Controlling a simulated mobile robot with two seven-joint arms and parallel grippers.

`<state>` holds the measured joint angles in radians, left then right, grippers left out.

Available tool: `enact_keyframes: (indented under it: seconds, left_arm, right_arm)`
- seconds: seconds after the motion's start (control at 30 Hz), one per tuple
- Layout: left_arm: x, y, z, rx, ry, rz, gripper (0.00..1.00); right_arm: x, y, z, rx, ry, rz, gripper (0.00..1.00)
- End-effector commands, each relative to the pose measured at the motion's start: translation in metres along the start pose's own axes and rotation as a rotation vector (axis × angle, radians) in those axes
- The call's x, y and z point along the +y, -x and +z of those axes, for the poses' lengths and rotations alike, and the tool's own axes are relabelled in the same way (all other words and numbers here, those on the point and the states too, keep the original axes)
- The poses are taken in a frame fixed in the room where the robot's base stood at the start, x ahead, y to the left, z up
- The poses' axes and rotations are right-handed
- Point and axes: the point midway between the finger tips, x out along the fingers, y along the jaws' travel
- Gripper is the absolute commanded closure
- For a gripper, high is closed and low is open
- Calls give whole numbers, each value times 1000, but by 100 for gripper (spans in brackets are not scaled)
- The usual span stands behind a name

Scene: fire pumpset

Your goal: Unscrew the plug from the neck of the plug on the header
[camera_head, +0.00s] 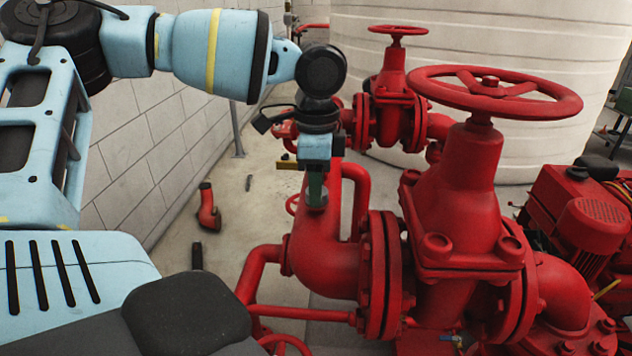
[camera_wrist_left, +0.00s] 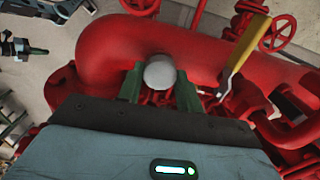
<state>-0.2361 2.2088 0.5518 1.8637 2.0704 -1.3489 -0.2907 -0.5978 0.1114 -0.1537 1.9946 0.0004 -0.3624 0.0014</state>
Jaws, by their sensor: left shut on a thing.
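The header is a thick red pipe elbow (camera_head: 315,262) left of the large red valve; in the left wrist view it is the broad red pipe (camera_wrist_left: 205,55). The plug (camera_wrist_left: 160,72) shows as a light grey round top between the green fingers in the left wrist view. My left gripper (camera_head: 316,190) points straight down at the top of the elbow and is shut on the plug. Its fingers (camera_wrist_left: 158,88) stand one on each side of it. The neck under the plug is mostly hidden by the fingers. My right gripper is not in view.
A large red gate valve with a handwheel (camera_head: 494,92) stands close on the right, and a smaller handwheel valve (camera_head: 393,95) behind. A yellow lever (camera_wrist_left: 243,45) is right of the fingers in the left wrist view. A white tank (camera_head: 560,40) stands at the back.

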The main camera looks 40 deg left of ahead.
Motion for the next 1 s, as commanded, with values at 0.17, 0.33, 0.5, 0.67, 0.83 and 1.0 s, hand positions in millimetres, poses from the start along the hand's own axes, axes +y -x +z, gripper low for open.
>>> enact_keyframes:
  seconds: [0.17,0.33,0.5,0.67,0.83,1.0]
  left_arm:
    - [0,0,0,0,-1,0,92]
    - [0,0,0,0,65,-1,92]
    - [0,1,0,-1,262,-1,92]
    - [0,1,0,0,382,-1,92]
    - [0,0,0,0,401,0,92]
    - [0,0,0,0,405,-1,92]
  right_arm:
    - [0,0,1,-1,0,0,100]
    - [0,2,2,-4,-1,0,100]
    - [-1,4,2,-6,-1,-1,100]
    - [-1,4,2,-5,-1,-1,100]
    - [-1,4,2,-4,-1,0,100]
    - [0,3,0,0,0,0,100]
